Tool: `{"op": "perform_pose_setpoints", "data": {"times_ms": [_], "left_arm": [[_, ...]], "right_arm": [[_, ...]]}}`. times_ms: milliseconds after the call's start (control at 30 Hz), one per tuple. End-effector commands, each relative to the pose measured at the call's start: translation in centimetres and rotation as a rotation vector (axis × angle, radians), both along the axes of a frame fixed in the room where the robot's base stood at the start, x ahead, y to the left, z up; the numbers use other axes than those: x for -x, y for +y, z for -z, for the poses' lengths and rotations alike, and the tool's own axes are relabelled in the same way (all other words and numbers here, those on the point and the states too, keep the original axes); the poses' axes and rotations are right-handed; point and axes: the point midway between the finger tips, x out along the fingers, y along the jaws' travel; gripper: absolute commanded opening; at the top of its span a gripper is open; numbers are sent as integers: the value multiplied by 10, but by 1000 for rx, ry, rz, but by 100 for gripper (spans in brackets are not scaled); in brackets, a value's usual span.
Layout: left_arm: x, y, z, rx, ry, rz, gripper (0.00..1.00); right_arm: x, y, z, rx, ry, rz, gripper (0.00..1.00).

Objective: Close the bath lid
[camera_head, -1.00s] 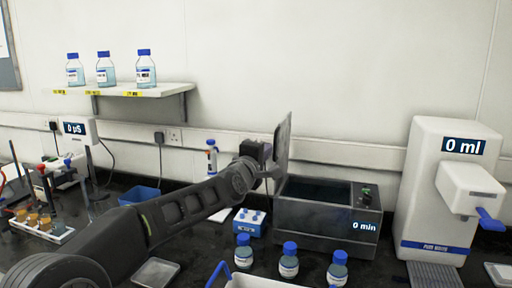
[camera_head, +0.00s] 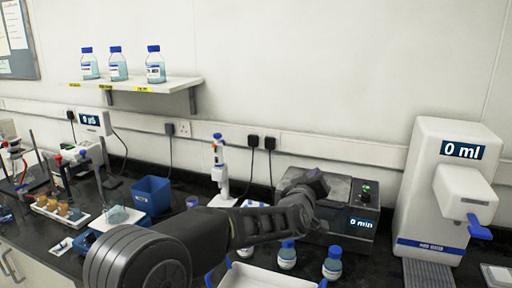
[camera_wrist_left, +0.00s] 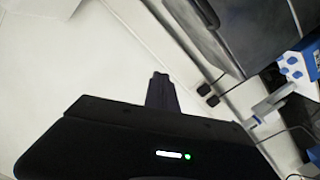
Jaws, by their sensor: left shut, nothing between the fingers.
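The bath (camera_head: 344,220) is a grey metal box at the back, with a control panel reading "0 min" on its right side. Its grey lid (camera_head: 338,187) lies down across the top of the bath; my gripper hides its left part, so I cannot tell if it sits fully flush. My left gripper (camera_head: 316,184) is over the lid's left part, shut and empty; whether it touches the lid is unclear. In the left wrist view the shut fingers (camera_wrist_left: 161,88) point at the pale wall, and a dark grey panel, apparently the lid, shows at the upper right. My right gripper is out of view.
Blue-capped bottles (camera_head: 287,255) and a white tray (camera_head: 262,277) stand in front of the bath. A white dispenser (camera_head: 436,190) reading "0 ml" stands to its right. A pipette on a stand (camera_head: 219,170) and a blue bin (camera_head: 152,194) are to the left.

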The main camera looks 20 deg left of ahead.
Motion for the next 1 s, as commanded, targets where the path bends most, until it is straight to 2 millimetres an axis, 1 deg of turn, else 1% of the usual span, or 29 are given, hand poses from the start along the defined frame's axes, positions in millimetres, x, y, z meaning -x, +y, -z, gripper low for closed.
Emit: {"op": "perform_pose_setpoints", "data": {"times_ms": [33, 233, 500, 567, 733, 1000], "left_arm": [[1, -6, 8, -43, -1, 2, 0], [1, -21, 36, -232, -14, 2, 0], [2, -32, 72, -455, -29, 1, 0], [2, -34, 78, -491, -31, 1, 0], [2, -35, 89, -482, -31, -1, 0], [2, -36, 95, -480, -29, 1, 0]], "right_arm": [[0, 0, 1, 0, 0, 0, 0], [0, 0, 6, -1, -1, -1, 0], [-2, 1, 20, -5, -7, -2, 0], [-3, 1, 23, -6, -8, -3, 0], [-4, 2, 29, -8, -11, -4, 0], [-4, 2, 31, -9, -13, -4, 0]]}}
